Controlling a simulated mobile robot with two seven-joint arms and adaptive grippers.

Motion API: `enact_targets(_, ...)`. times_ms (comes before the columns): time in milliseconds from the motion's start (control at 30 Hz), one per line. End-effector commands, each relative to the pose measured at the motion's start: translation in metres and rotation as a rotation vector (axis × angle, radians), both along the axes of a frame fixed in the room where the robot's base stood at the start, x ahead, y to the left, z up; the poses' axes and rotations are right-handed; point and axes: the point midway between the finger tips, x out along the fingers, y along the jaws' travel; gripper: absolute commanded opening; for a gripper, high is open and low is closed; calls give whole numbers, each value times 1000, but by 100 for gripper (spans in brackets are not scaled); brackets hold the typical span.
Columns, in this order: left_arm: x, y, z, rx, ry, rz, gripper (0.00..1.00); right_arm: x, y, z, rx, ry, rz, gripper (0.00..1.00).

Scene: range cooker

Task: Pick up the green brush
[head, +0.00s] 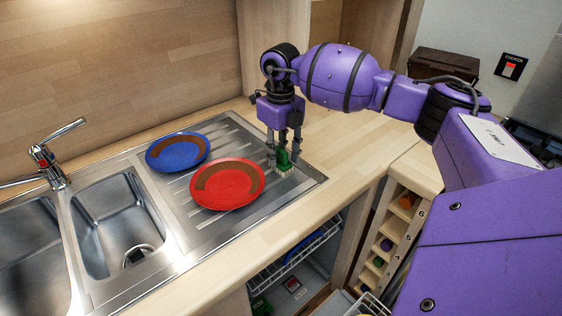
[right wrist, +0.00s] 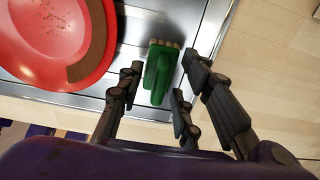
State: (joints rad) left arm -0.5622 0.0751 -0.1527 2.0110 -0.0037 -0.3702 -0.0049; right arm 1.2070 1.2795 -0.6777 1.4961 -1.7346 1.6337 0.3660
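The green brush (head: 284,157) stands on the ribbed steel drainboard, to the right of the red plate, with its pale bristles on the metal. My right gripper (head: 283,152) reaches down over it with a finger on each side. In the right wrist view the brush (right wrist: 160,72) shows between the dark fingers (right wrist: 160,85) of the right gripper. The fingers are spread, with narrow gaps to the brush on both sides. My left gripper is in neither view.
The red plate (head: 228,192) lies close left of the brush, with a blue plate (head: 178,148) behind it; both have brown smears. The sink basin (head: 115,215) and tap (head: 50,162) are further left. Bare wooden counter (head: 345,150) lies right; an open dishwasher rack (head: 300,250) is below.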

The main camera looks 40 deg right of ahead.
Motion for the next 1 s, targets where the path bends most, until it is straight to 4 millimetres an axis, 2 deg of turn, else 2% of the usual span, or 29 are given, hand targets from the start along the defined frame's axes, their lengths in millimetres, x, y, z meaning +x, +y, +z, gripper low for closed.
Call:
enact_targets(133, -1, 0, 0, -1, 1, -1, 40, 0, 0, 0, 0, 0, 0, 32)
enact_targets(367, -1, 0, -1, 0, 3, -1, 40, 0, 0, 0, 0, 0, 0, 1)
enact_targets(400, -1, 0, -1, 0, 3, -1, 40, 0, 0, 0, 0, 0, 0, 0)
enact_targets(767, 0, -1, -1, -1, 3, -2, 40, 0, 0, 2, 0, -1, 0, 0)
enact_targets(867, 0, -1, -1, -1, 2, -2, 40, 1, 0, 7, -1, -1, -1, 0)
enact_targets(1000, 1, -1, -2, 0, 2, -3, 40, 1, 0, 24, 0, -3, -1, 0)
